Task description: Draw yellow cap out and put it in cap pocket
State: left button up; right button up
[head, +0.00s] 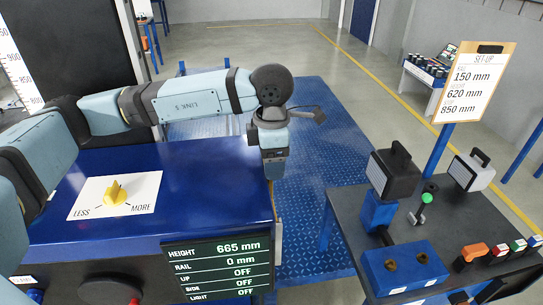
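I cannot clearly pick out the yellow cap or the cap pocket. A small yellow patch (458,297) shows at the bottom edge, near the front of the dark table, too cut off to identify. My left gripper (275,178) points down at the right edge of the blue cabinet, apart from the dark table. Its fingertips are hidden or too small to read, and I see nothing held in it. My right gripper is not in view.
The blue cabinet (215,190) carries a yellow dial knob (115,192) and a display (218,268). The dark table (350,218) holds a blue block with two holes (405,270), a black box (394,172), a green-knobbed lever (427,198) and several coloured blocks. Blue floor plating between is clear.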

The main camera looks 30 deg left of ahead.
pick_arm(q)
jog(key=c, duration=0.8)
jog(key=shift+r, duration=0.65)
